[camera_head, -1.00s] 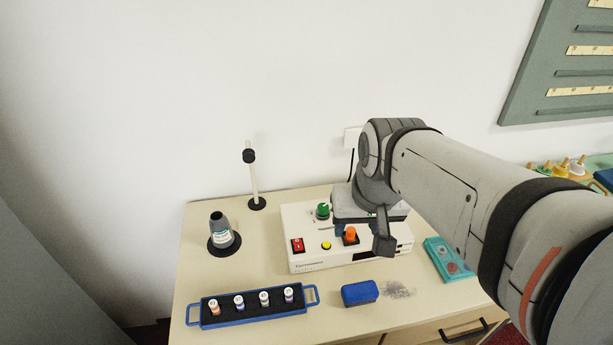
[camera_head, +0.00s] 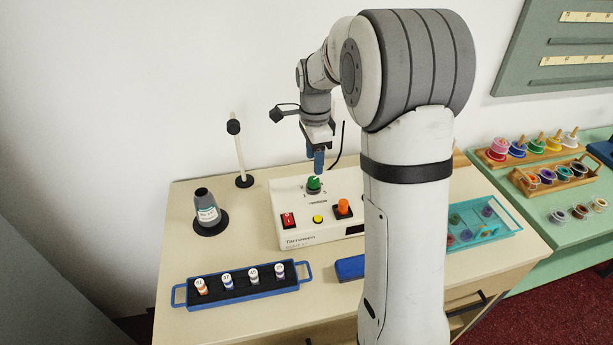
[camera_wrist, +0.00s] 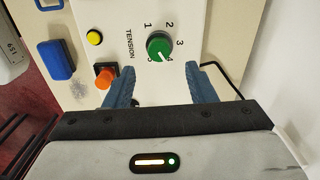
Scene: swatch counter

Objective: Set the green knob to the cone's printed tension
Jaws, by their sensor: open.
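The green knob (camera_head: 314,184) stands on the back of the cream machine (camera_head: 300,236). In the wrist view the knob (camera_wrist: 159,47) sits amid a printed TENSION scale; 1, 2, 3 and 4 are legible. A pale mark on the knob seems to face near the 4, but I cannot be sure. My gripper (camera_head: 318,160) points down just above the knob. Its blue fingers are open and empty in the wrist view (camera_wrist: 168,75), short of the knob.
An orange knob (camera_head: 343,207), yellow button (camera_head: 319,219) and red switch (camera_head: 288,220) share the machine. A blue tray of vials (camera_head: 240,298) and a blue block (camera_head: 350,268) lie in front. A thin post (camera_head: 239,155) stands behind the cone. A teal tray (camera_head: 510,228) is right.

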